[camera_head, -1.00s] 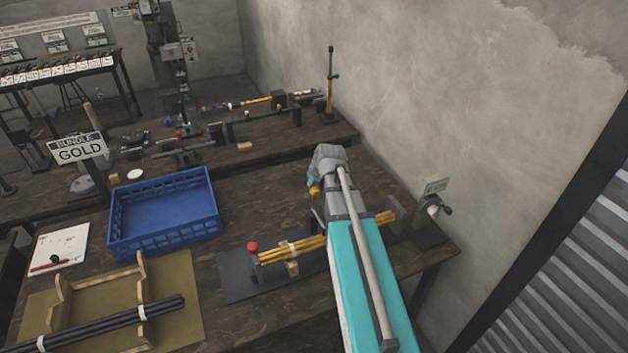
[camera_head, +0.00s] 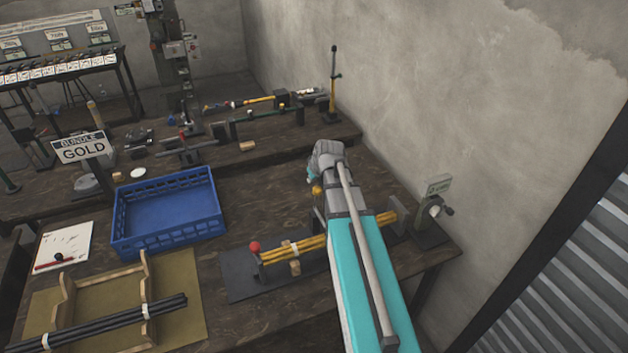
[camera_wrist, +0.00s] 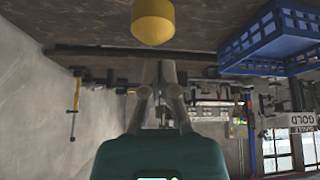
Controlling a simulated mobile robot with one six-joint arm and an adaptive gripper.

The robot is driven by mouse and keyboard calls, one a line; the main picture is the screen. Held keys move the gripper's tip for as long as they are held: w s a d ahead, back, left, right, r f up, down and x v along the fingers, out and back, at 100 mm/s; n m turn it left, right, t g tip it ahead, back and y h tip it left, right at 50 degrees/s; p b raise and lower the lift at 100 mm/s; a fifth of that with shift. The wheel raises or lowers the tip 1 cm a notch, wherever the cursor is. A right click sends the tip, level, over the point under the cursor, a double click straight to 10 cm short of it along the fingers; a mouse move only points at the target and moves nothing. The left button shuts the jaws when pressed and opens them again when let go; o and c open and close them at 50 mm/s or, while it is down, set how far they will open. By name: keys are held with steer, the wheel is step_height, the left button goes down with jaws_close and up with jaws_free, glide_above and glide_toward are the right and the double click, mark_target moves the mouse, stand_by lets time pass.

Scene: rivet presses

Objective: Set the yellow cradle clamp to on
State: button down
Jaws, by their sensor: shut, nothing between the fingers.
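A yellow knob (camera_head: 316,190) shows just left of my arm in the head view, above the bundle of yellow rods. In the wrist view a yellow rounded cylinder (camera_wrist: 154,22) sits at the top centre, apart from the fingers. I cannot tell what it is mounted on. The yellow rods (camera_head: 300,246) lie on supports on a dark mat, tied with a white band, with a red knob (camera_head: 255,246) at their left end. My gripper (camera_wrist: 159,68) is shut and empty, close to the yellow cylinder. My arm hides the fingers and part of the fixture in the head view.
A blue crate (camera_head: 168,241) stands left of the fixture; it also shows in the wrist view (camera_wrist: 268,50). A wooden rack with black rods (camera_head: 110,326) lies front left. A crank device (camera_head: 433,210) stands at the right table edge near the wall. Bare table lies behind the rods.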

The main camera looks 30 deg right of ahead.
steer(key=s+p+v, duration=0.1)
steer(key=p+v, duration=0.5)
steer(key=v, duration=0.3)
steer(key=shift+s+a+f+p, duration=0.2)
steer(key=shift+s+f+p, duration=0.05)
steer(key=shift+p, duration=0.1)
stand_by(0.4)
steer(key=s+a+f+g+b, duration=0.2)
steer(key=s+a+f+g, duration=0.1)
steer(key=a, duration=0.6)
steer(key=s+a+f+m+g+b, duration=0.1)
steer(key=s+a+f+g+b, duration=0.2)
steer(key=s+a+f, duration=0.2)
steer(key=s+a, duration=0.2)
steer(key=a, duration=0.2)
steer(key=shift+a+f+b, duration=0.15)
steer(key=shift+a+b, duration=0.2)
steer(key=shift+s, duration=0.1)
stand_by(0.6)
stand_by(0.3)
